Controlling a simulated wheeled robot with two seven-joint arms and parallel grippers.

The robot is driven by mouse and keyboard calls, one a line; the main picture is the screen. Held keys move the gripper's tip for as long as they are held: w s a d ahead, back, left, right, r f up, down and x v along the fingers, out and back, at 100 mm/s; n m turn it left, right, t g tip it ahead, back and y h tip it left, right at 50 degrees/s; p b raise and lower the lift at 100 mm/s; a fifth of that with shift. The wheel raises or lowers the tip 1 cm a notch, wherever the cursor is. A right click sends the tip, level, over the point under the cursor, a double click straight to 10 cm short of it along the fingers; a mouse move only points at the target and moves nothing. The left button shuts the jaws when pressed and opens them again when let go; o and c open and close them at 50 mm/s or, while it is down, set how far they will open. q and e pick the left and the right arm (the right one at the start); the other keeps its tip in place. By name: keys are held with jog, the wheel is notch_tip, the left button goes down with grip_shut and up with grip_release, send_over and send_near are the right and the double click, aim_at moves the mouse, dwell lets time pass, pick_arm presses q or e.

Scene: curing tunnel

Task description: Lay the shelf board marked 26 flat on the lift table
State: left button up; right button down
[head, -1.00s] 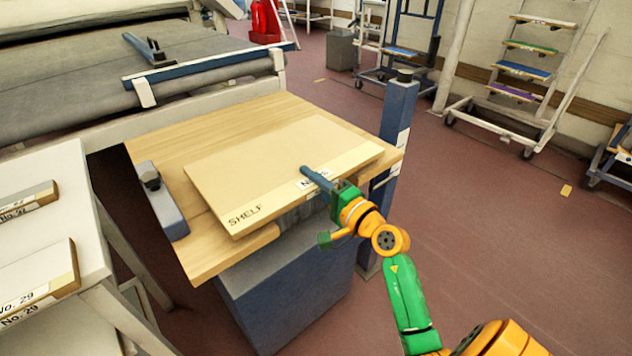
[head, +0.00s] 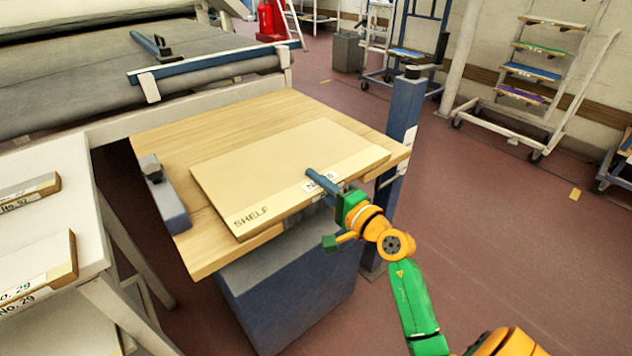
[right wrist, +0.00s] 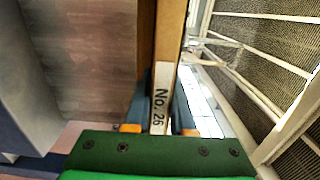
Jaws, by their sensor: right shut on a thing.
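The shelf board (head: 280,170), a pale panel printed SHELF, is level or nearly so over the wooden top of the lift table (head: 160,130). I cannot tell whether the board touches the top all along. My right gripper (head: 325,183) is shut on the board's near edge, beside the white label. In the right wrist view the fingers (right wrist: 159,108) straddle the edge, and the label reads No. 26 (right wrist: 159,98). My left gripper is not in view.
A grey block with a dark knob (head: 165,195) stands at the table's left side, and a blue post (head: 402,115) at its right. A white bench (head: 75,175) with boards, one marked No. 29 (head: 40,265), is at left.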

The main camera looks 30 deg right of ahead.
aim_at(327, 193)
jog(key=shift+f, duration=0.2)
jog(key=c, duration=0.7)
grip_release()
jog(key=shift+r, duration=0.1)
jog(key=shift+f, duration=0.2)
jog(key=s, duration=0.2)
jog(key=s+b, duration=0.1)
jog(key=s, duration=0.4)
jog(key=shift+s+d+r+b, duration=0.1)
jog(key=shift+d+r+b, duration=0.05)
jog(key=shift+d+b, duration=0.2)
